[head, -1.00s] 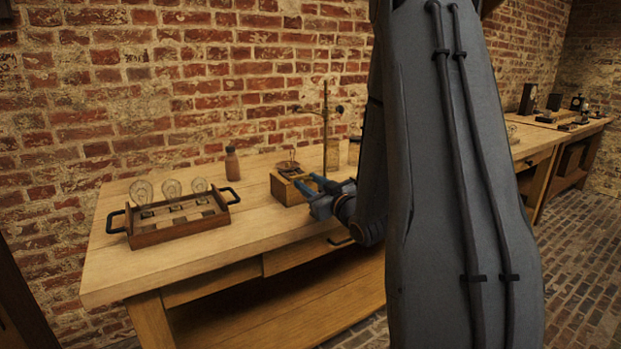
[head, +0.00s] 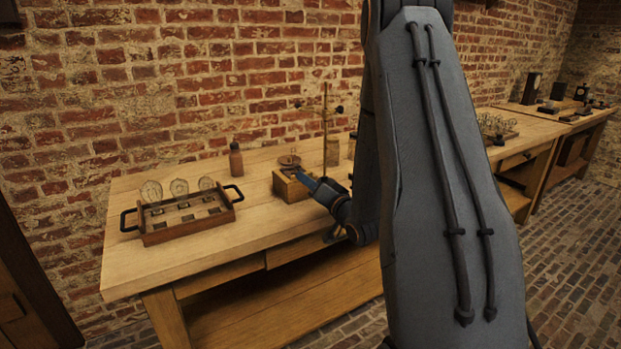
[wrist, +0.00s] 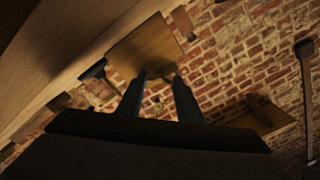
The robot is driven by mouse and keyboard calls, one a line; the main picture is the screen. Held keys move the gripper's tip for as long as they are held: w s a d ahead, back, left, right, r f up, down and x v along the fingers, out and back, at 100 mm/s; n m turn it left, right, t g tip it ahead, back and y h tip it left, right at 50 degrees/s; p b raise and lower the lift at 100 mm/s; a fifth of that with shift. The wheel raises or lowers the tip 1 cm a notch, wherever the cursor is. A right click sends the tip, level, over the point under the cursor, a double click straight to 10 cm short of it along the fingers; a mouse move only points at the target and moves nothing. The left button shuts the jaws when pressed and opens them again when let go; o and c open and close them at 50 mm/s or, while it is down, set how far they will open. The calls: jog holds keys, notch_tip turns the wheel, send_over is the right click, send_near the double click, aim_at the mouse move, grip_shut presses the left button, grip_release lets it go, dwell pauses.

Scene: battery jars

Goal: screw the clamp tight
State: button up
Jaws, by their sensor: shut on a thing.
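A small wooden box (head: 292,187) with a round metal part (head: 289,161) on top stands on the workbench. In the wrist view, my two dark fingers (wrist: 160,76) end at the edge of a wooden block (wrist: 148,50), which looks like the same box. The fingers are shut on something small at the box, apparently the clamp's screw. The clamp itself is too small and dark to make out, and its tightness cannot be seen.
A wooden tray (head: 188,232) with black handles and several glass bulbs stands left on the workbench (head: 240,240). A brown bottle (head: 235,160) and a metal stand (head: 325,130) are behind the box. A second bench (head: 560,113) is at right. The bench front is clear.

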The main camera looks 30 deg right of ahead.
jog(key=m+p, duration=0.3)
jog(key=m, duration=0.3)
jog(key=m+p, duration=0.2)
jog(key=m, duration=0.3)
jog(key=shift+p, duration=0.35)
jog(key=shift+m, duration=0.4)
jog(key=o, duration=1)
jog(key=shift+o, duration=0.2)
jog(key=s+b, duration=0.1)
jog(key=s, duration=0.6)
jog(key=shift+s, duration=0.4)
jog(key=shift+d, duration=0.1)
